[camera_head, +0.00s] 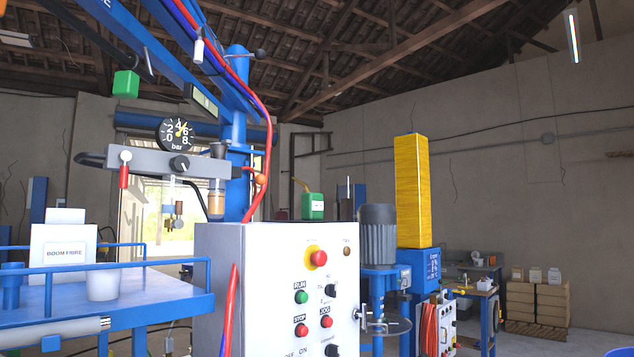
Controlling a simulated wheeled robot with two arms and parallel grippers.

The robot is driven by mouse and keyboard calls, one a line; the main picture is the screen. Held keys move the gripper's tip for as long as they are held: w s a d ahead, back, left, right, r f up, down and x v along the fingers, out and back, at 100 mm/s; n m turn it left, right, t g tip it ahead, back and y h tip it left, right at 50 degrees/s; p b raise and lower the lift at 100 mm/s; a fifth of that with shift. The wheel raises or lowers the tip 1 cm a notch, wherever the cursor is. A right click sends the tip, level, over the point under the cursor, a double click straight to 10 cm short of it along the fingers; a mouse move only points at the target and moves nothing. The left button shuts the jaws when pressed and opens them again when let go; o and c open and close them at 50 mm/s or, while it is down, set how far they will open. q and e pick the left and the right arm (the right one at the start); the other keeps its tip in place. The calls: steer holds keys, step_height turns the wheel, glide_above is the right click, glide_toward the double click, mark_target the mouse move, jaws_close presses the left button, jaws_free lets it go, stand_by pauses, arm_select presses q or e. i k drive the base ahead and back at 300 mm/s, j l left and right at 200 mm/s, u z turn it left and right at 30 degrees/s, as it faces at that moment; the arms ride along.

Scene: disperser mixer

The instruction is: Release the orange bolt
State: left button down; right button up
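A small orange knob-like part (260,180) sits on the right side of the blue column (237,150), beside the red hose. It may be the orange bolt, but it is too small to tell. The grey control cabinet (270,285) stands in front of the column, with a red emergency button on a yellow base (316,258) and several other buttons and knobs. Neither of my grippers shows in the head view.
A blue-railed platform (150,305) at the left bears a BOOM FIBRE box (64,252) and a white cup (102,285). A pressure gauge (177,134) hangs above. A grey motor (377,235) and a tall yellow column (412,190) stand right of the cabinet.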

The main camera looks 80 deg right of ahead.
mark_target(260, 180)
steer(key=z, duration=0.45)
steer(key=l+z, duration=0.15)
steer(key=z, duration=0.7)
steer(key=l+z, duration=0.1)
steer(key=z, duration=0.3)
steer(key=i+z, duration=0.1)
steer(key=z, duration=0.35)
